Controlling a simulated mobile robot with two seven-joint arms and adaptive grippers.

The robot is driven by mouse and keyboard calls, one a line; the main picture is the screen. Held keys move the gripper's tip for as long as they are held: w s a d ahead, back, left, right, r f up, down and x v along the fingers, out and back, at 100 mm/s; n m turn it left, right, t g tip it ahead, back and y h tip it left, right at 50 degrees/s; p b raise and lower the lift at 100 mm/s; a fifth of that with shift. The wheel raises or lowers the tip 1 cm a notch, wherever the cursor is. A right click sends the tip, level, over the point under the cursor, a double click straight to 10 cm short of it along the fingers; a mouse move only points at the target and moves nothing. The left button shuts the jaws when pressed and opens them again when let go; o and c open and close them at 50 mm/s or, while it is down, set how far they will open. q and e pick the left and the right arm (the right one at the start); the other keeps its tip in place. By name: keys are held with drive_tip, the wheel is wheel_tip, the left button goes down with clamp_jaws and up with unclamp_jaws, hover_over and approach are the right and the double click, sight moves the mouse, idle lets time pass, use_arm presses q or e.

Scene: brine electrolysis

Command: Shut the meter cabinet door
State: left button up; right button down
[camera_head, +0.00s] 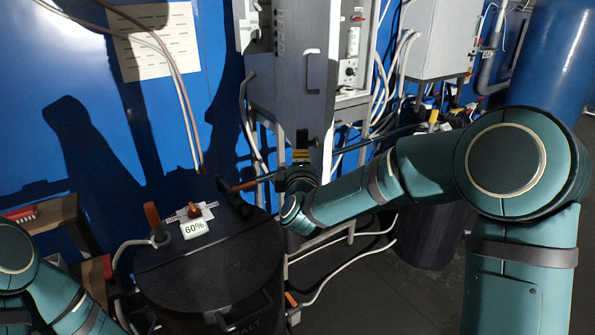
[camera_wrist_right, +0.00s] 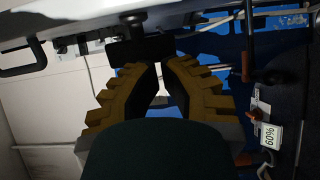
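The meter cabinet (camera_head: 352,48) is a pale box on a metal stand in the head view, with instruments and a red switch visible inside. Its grey door (camera_head: 293,40) stands open towards me and carries a loop handle (camera_head: 312,72). In the right wrist view the door is a pale panel (camera_wrist_right: 75,12) at the top, with the handle (camera_wrist_right: 22,57) dark at left. My right gripper (camera_head: 300,154) is at the door's lower end; its yellow-brown fingers (camera_wrist_right: 158,66) converge at the tips with nothing seen held. Contact with the door is unclear. My left gripper is out of view.
A dark lidded tank (camera_head: 210,265) with a 60% label (camera_head: 194,229) stands below and left of my right gripper. A second grey box (camera_head: 432,40) hangs at right. Hoses and cables run around the stand. A wooden rack (camera_head: 45,215) is at far left.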

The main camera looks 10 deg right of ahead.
drive_tip(key=d, duration=0.3)
drive_tip(key=shift+d, duration=0.1)
drive_tip(key=shift+s, duration=0.1)
idle(0.3)
